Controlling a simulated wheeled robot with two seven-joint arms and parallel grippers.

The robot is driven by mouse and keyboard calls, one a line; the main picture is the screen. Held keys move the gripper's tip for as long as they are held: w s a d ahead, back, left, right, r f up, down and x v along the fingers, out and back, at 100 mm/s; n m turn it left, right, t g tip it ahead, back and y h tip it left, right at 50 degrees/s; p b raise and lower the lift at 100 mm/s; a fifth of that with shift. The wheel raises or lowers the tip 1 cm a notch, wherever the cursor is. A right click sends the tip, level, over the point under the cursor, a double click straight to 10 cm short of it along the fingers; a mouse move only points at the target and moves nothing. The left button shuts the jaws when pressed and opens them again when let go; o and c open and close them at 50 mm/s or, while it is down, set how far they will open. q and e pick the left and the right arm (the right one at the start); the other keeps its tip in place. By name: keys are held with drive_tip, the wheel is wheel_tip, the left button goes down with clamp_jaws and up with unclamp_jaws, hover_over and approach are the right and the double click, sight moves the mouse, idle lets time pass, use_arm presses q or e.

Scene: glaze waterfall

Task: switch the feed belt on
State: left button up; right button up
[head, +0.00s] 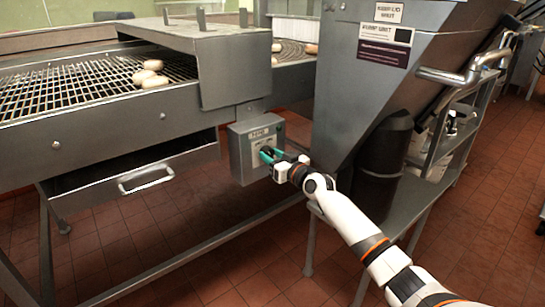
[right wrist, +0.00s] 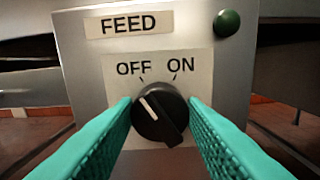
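The feed control box (head: 242,152) is a grey metal box under the belt housing, and its FEED label (right wrist: 130,24) shows in the right wrist view. On its face is a round black knob (right wrist: 160,122) with a white pointer line aimed up and left, toward the OFF mark (right wrist: 132,68). The ON mark (right wrist: 181,65) is up and right of the knob. My right gripper (head: 268,155) is at the box face. Its teal fingers (right wrist: 160,105) stand open on either side of the knob, very close to its edges; contact is unclear. My left gripper is out of view.
A dark green lamp (right wrist: 227,23) sits at the box's upper right. A wire mesh belt (head: 75,88) carries several pale oblong pieces. A large grey hopper (head: 360,90) stands right of the box. A drawer with a handle (head: 146,179) is at lower left.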

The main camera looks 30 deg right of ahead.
drive_tip(key=shift+c, duration=0.9)
